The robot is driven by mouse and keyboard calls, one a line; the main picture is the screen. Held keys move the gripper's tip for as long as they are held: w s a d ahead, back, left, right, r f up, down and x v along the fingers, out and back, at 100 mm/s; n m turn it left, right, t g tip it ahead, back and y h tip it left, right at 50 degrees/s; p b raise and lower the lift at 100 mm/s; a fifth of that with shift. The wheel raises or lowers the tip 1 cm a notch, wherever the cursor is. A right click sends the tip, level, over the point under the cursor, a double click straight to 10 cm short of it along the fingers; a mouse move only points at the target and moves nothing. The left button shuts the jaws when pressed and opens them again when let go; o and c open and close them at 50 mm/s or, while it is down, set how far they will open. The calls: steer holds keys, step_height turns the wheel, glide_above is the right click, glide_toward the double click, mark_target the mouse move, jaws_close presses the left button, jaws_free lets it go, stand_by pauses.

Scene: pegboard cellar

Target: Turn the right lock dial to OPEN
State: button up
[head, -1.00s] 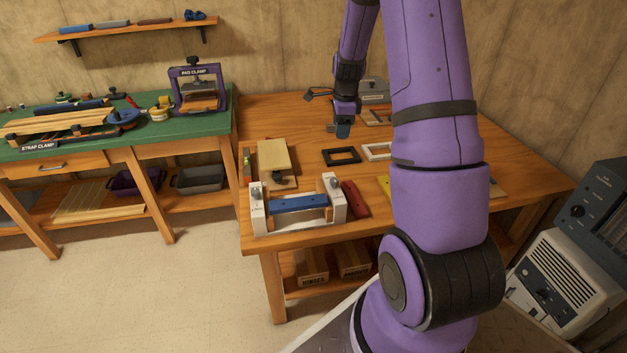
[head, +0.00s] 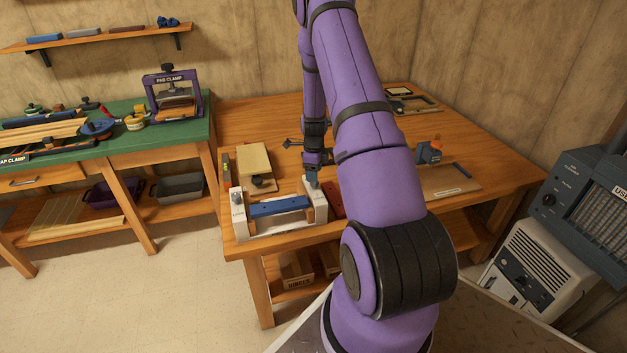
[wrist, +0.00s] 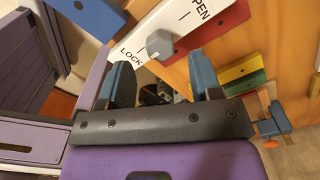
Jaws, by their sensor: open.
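The clamp fixture on the wooden table has two white end plates and a blue bar (head: 278,206) between them. The right lock dial (wrist: 159,44) is a grey knob on the right white plate (wrist: 180,22). LOCK is printed on its left and OPEN on its right in the wrist view. Its exact pointing direction is hard to tell. My gripper (wrist: 160,65) is open, its two blue-grey fingers just short of the dial, which shows between and beyond their tips. In the head view my gripper (head: 313,177) hides most of this dial. The left dial (head: 237,198) shows on the left plate.
A red block (head: 334,200) lies close right of the fixture. A pale wooden board (head: 254,160) lies behind it. An orange and blue clamp (wrist: 272,122) and coloured strips show in the wrist view. A green bench (head: 110,143) stands to the left.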

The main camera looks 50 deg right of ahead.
mark_target(314, 184)
steer(key=shift+f, duration=1.8)
steer(key=shift+c, duration=0.4)
steer(key=c, duration=0.9)
steer(key=shift+o, duration=0.2)
